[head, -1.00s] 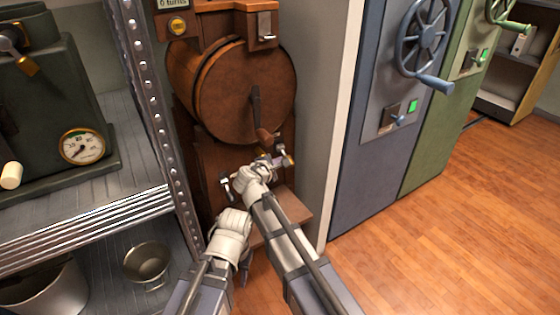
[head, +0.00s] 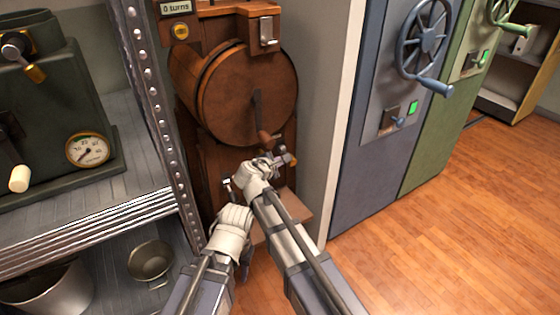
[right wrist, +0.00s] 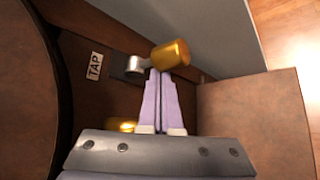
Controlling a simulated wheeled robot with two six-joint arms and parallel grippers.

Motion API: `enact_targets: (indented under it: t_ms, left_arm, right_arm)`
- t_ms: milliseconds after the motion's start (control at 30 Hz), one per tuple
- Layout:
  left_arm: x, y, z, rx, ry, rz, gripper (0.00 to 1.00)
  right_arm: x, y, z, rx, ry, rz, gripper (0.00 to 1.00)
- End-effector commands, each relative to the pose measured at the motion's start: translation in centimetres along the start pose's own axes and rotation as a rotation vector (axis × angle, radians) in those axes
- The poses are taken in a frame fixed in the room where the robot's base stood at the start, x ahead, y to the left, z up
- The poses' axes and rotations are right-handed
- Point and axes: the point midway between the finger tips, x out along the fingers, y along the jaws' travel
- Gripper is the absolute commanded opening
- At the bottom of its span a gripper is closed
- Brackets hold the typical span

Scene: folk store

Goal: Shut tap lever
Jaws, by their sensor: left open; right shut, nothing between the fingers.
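The tap lever has a short grey metal arm and a brass knob (right wrist: 170,54). It sits beside a "TAP" label (right wrist: 95,66) on the brown machine; its brass end also shows in the head view (head: 292,159). My right gripper (right wrist: 160,73) is shut and empty, with its fingertips right at the knob's lower side; I cannot tell whether they touch it. In the head view the right gripper (head: 270,162) is at the machine's lower front. My left gripper (head: 243,266) is lower and to the left, clear of the lever, its fingers partly hidden by its wrist.
Above the tap is a brown drum (head: 248,95) with a hanging crank handle (head: 264,135). A metal shelf (head: 95,235) stands at the left with a small pan (head: 150,260). Blue cabinet (head: 375,150) with a handwheel stands right; the wooden floor (head: 450,240) is clear.

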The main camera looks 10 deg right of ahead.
Motion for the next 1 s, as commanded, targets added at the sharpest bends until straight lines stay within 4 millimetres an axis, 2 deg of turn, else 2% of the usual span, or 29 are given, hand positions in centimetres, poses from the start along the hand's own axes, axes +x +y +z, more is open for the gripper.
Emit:
enact_targets:
  t_ms: [1000]
  left_arm:
    - [-1.5,-0.1,0.1,0.004,0.000,0.000,0.42]
  right_arm:
    - [-0.7,1.1,0.8,0.000,0.000,0.000,0.00]
